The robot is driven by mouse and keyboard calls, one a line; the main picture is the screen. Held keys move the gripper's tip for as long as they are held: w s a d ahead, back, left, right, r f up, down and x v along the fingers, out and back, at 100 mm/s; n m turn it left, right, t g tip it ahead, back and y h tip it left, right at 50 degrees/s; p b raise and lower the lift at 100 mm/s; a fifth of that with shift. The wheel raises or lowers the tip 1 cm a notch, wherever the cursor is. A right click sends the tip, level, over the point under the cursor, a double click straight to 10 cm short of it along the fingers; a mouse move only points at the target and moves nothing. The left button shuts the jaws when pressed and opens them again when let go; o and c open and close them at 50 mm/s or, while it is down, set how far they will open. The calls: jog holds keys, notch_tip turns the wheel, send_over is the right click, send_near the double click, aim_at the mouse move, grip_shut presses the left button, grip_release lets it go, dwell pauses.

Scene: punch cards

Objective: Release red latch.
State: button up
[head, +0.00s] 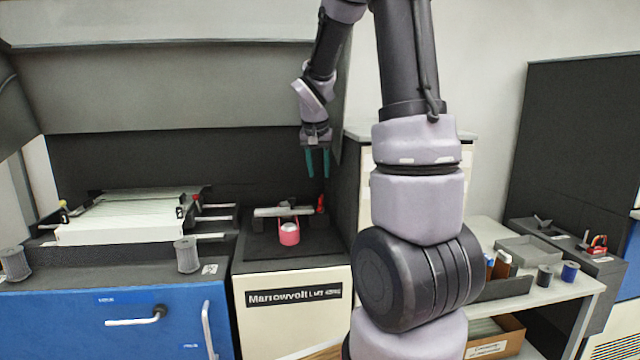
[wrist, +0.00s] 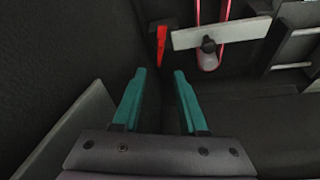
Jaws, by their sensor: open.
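The red latch (head: 320,203) is a small upright red piece at the right end of a pale bar, on top of the cream machine with the "Marrowvolt" label. In the wrist view the red latch (wrist: 161,45) is a narrow red tab, just beyond my fingertips and roughly in line with the gap between them. My gripper (head: 318,176) hangs above the machine, teal fingers pointing down, apart from the latch. In the wrist view my gripper (wrist: 160,72) is open and empty between its fingers.
A pale bar (wrist: 222,33) with a dark knob crosses a pink-red loop (wrist: 208,60) beside the latch. In the head view the pink-red cup-like part (head: 289,238) sits in front of the bar. A dark panel (head: 345,200) rises close on the right. A card tray (head: 125,232) lies left.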

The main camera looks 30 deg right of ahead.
jog(key=shift+v, duration=0.9)
jog(key=c, duration=0.3)
jog(key=shift+w+a+f, duration=0.1)
jog(key=shift+a+f, duration=0.2)
grip_shut()
jog(key=m+g+h, duration=0.1)
jog(key=g+h, duration=0.2)
jog(key=h, duration=0.2)
send_near(321, 205)
jog(key=f, duration=0.2)
jog(key=w+d+f, duration=0.1)
jog(key=f, duration=0.1)
jog(key=d+f, duration=0.1)
jog(key=f, duration=0.1)
jog(key=shift+w+d+f, duration=0.15)
jog(key=shift+w, duration=0.1)
